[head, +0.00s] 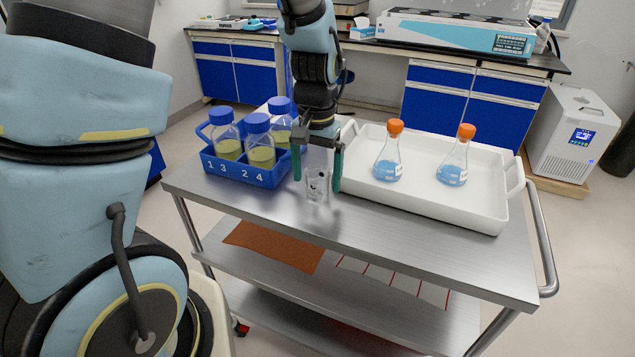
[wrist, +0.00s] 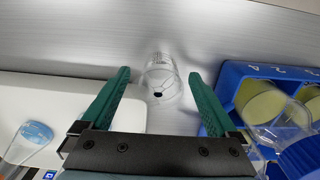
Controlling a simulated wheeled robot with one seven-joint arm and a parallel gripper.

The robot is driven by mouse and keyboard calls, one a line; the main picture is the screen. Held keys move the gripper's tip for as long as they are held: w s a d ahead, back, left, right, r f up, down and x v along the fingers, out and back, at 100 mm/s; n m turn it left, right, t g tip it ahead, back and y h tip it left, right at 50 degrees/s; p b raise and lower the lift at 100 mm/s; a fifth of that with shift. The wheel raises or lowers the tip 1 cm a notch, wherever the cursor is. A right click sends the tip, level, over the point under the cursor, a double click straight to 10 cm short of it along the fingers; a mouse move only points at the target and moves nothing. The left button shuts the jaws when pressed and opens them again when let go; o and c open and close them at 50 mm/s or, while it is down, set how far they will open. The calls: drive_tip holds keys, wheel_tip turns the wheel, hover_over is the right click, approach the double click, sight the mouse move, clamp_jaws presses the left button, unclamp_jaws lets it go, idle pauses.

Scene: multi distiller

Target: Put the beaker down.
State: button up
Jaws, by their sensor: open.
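The beaker (head: 317,187) is clear glass and stands upright on the steel cart top (head: 300,215), between the blue rack and the white tray. It also shows in the wrist view (wrist: 160,80), where a small dark spot is visible in it. My gripper (head: 318,175) is over the beaker, pointing down, with one green finger on either side of it. In the wrist view the fingers (wrist: 159,75) are spread wide, with a gap between each finger and the glass.
A blue rack (head: 245,172) of blue-capped bottles with yellow liquid stands close on the left. A white tray (head: 430,206) with two orange-stoppered flasks (head: 388,160) (head: 454,163) of blue liquid is close on the right. The cart's front strip is clear.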

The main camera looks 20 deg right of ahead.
sight(316, 186)
drive_tip(key=shift+f, duration=1.5)
clamp_jaws()
